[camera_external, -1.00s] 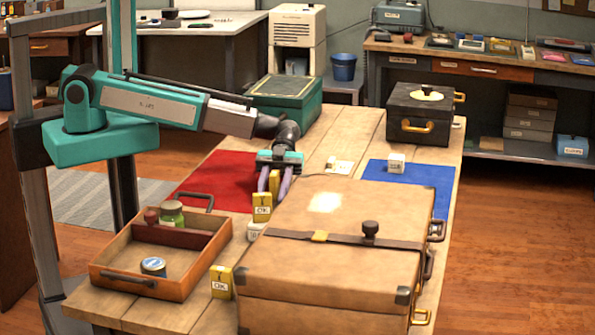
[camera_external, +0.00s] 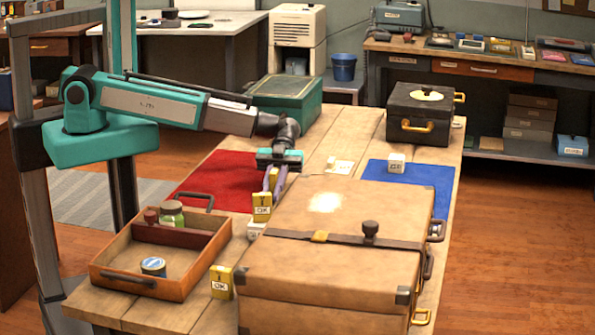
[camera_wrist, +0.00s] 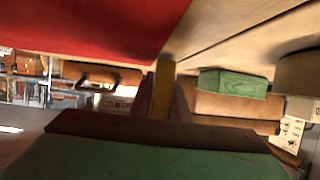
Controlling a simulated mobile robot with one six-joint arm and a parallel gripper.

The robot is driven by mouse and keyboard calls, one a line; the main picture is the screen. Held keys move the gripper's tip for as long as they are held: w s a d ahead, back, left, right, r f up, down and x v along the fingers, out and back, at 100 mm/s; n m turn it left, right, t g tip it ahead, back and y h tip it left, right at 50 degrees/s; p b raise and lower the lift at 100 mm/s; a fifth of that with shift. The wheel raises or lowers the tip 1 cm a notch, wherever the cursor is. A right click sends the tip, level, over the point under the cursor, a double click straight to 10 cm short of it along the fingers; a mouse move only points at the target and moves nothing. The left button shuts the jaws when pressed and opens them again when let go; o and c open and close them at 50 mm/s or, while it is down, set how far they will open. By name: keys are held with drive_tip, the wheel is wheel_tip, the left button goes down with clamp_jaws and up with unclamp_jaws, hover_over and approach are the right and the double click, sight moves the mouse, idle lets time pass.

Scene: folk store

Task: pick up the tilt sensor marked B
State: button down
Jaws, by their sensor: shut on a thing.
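My gripper (camera_external: 273,188) is over the table between the red mat and the large tan case. Its purple fingers are shut on a slim yellow block (camera_external: 273,177). In the wrist view the yellow block (camera_wrist: 164,88) stands between the two fingers, and no mark can be read on it. A second yellow block (camera_external: 262,207) with a white label stands just in front of the gripper. A third yellow block (camera_external: 220,283) with a similar label stands by the wooden tray. I cannot make out a letter B on any of them.
The tan case (camera_external: 330,245) is close on the right. A wooden tray (camera_external: 125,286) with jars is at front left. The red mat (camera_external: 225,180) is mostly bare. A white cube (camera_external: 396,163) sits on the blue mat (camera_external: 425,180); another (camera_external: 255,231) is beside the case.

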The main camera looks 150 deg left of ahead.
drive_tip(key=shift+r+b, duration=0.3)
drive_tip(key=shift+r, duration=0.3)
drive_tip(key=shift+r+b, duration=0.4)
drive_tip(key=shift+r, duration=0.45)
drive_tip(key=s+d+b, duration=0.1)
drive_tip(key=s+d, duration=0.1)
drive_tip(key=s+d+b, duration=0.1)
drive_tip(key=s+d, duration=0.1)
drive_tip(key=s, duration=0.1)
drive_tip(key=s+d+r+b, duration=0.1)
drive_tip(key=s+d, duration=0.1)
drive_tip(key=s, duration=0.1)
drive_tip(key=shift+s+d, duration=0.25)
drive_tip(key=shift+d, duration=0.05)
drive_tip(key=shift+s+r+p, duration=0.1)
drive_tip(key=shift+r+p, duration=0.1)
drive_tip(key=shift+p, duration=0.3)
drive_tip(key=shift+s+d+p, duration=0.1)
drive_tip(key=shift+p, duration=0.5)
drive_tip(key=shift+s+p, duration=0.1)
drive_tip(key=shift+p, duration=0.2)
